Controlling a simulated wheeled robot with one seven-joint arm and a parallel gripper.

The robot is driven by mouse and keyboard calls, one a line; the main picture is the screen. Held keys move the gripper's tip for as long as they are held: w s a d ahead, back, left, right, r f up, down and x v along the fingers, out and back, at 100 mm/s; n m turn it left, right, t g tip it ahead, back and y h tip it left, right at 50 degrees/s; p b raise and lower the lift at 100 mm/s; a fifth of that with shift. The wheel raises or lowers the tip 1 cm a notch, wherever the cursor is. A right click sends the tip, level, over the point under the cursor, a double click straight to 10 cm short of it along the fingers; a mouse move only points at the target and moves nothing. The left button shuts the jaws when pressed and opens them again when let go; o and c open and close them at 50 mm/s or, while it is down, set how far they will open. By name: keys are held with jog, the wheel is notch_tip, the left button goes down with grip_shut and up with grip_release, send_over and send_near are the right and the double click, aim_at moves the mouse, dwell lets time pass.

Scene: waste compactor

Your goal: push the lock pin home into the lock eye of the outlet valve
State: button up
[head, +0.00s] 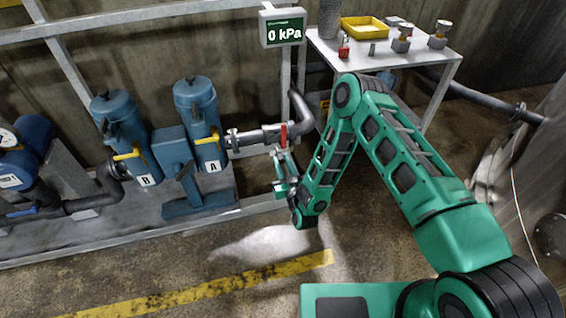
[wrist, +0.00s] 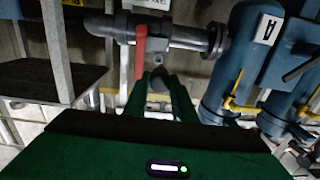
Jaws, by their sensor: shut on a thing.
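The outlet valve sits on the dark pipe right of filter A, with its red lever (head: 283,135) upright; the lever (wrist: 140,52) also shows upright in the wrist view. My gripper (head: 281,160) is at the valve, just below the lever. In the wrist view its two green fingers (wrist: 159,82) are shut on a small grey part (wrist: 158,84), which I take to be the lock pin. Most of the pin is hidden by the fingers. The lock eye is not clear in either view, so I cannot tell how far the pin sits in it.
Blue filter A (head: 197,105) and filter B (head: 122,125), with yellow handles, stand left of the valve. The gauge display (head: 283,28) reads 0 kPa. A table (head: 390,62) with a yellow tray (head: 364,29) stands behind my arm. The floor in front is clear.

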aim_at(279, 154)
jog(key=shift+s+d+f, duration=0.1)
jog(key=shift+s+d, duration=0.05)
jog(key=shift+s, duration=0.2)
jog(key=shift+x, duration=2.85)
jog(key=shift+w+d, duration=0.1)
jog(key=shift+d, duration=0.05)
jog(key=shift+x, duration=2.8)
dwell(0.5)
jog(key=o, duration=1.1)
jog(key=shift+c, duration=0.4)
